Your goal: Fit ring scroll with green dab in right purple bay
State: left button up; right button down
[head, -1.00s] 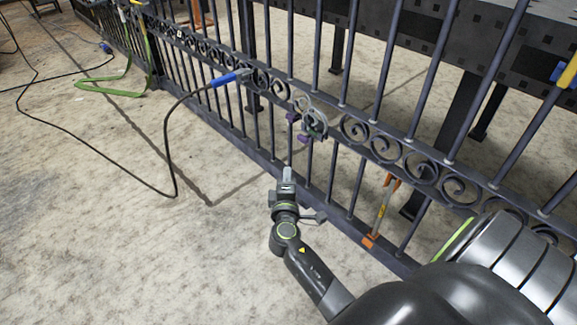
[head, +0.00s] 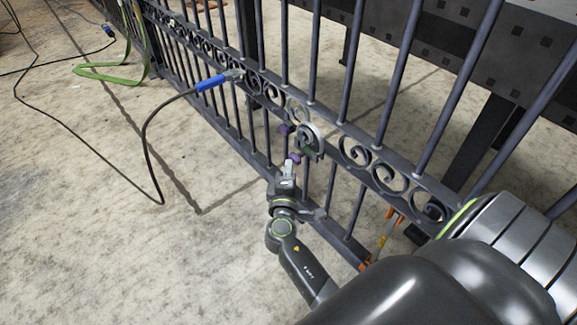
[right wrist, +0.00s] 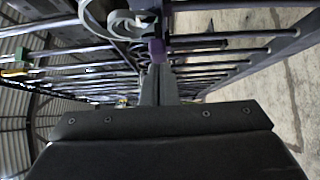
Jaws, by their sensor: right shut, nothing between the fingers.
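A pale grey ring-shaped scroll (head: 313,140) sits at the gate's scroll band, beside a second, lighter curled piece (head: 297,111). I cannot make out a green dab on either. Small purple parts (head: 284,129) show left of the scroll and at its lower left (head: 295,158). My right gripper (head: 288,165) is shut and empty, its tips just below the lower purple part. In the right wrist view, the shut fingers (right wrist: 158,84) point at a purple piece (right wrist: 157,51), with a grey scroll (right wrist: 126,22) at upper left. Whether they touch is unclear. My left gripper is not in view.
The dark gate (head: 343,198) runs diagonally, with bars and a band of scrolls (head: 390,178). An orange tool (head: 390,228) stands low by the bars.

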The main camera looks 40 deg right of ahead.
aim_at(297, 164)
jog(key=shift+d, duration=0.1)
dwell(0.3)
jog(key=shift+w+d, duration=0.1)
jog(key=shift+d, duration=1.45)
